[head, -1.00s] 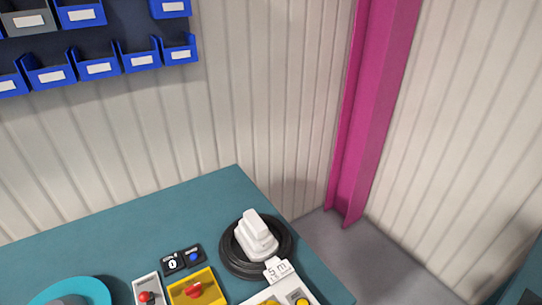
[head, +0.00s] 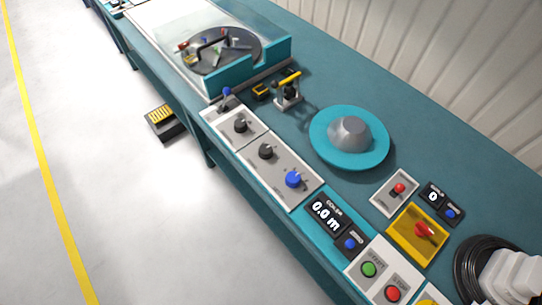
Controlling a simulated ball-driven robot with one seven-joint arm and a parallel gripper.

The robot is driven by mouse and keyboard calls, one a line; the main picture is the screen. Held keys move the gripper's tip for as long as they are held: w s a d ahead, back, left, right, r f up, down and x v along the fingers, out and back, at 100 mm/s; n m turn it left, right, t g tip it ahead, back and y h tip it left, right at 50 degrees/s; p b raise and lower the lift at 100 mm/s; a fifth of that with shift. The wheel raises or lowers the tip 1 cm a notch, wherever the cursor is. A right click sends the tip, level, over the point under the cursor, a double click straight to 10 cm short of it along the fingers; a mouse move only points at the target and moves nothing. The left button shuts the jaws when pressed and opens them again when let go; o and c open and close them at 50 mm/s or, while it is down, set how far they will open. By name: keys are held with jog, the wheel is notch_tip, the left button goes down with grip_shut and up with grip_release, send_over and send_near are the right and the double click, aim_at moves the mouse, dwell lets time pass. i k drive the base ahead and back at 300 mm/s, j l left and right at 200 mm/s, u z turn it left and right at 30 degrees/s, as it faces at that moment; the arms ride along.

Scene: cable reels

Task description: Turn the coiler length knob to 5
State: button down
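On the teal bench, a grey panel (head: 282,195) carries a black knob (head: 265,151) and a blue knob (head: 293,180). A smaller grey plate beyond it carries another black knob (head: 240,126). The marks around the knobs are too small to read, so I cannot tell which is the coiler length knob or what it is set to. A black coiler display (head: 325,215) near the panel reads 0.0 m.
A teal disc with a grey hub (head: 350,136) stands behind the panel. A green button (head: 369,269), a red button (head: 393,293) and a yellow switch box (head: 417,236) sit to the right. A black coil (head: 482,262) lies at far right.

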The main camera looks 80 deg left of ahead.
aim_at(292, 178)
jog(key=u, duration=1.55)
